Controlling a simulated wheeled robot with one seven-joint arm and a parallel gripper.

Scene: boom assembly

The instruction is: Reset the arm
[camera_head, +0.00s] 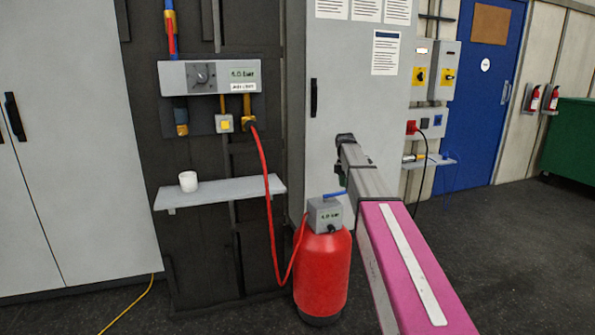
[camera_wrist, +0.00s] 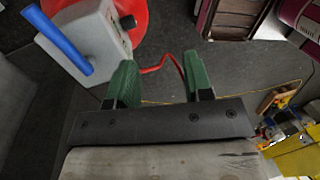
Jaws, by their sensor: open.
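My gripper (camera_wrist: 160,82) shows in the wrist view with its two green fingers spread apart. The gap between them is empty, with dark floor behind it. In the head view only a small dark green part shows near the middle, and most of the gripper is hidden. A red tank (camera_head: 321,272) with a grey gauge box (camera_head: 324,214) and blue lever (camera_head: 334,195) stands on the floor close by. In the wrist view the grey box (camera_wrist: 92,40) and blue lever (camera_wrist: 57,40) are at the upper left, apart from the fingers.
A red hose (camera_head: 267,190) runs from the wall regulator (camera_head: 210,76) down to the tank. A shelf (camera_head: 235,190) holds a white cup (camera_head: 188,181). A grey cabinet (camera_head: 335,45) stands behind the tank. A yellow cable (camera_head: 130,308) lies on the floor. Open floor lies at the right.

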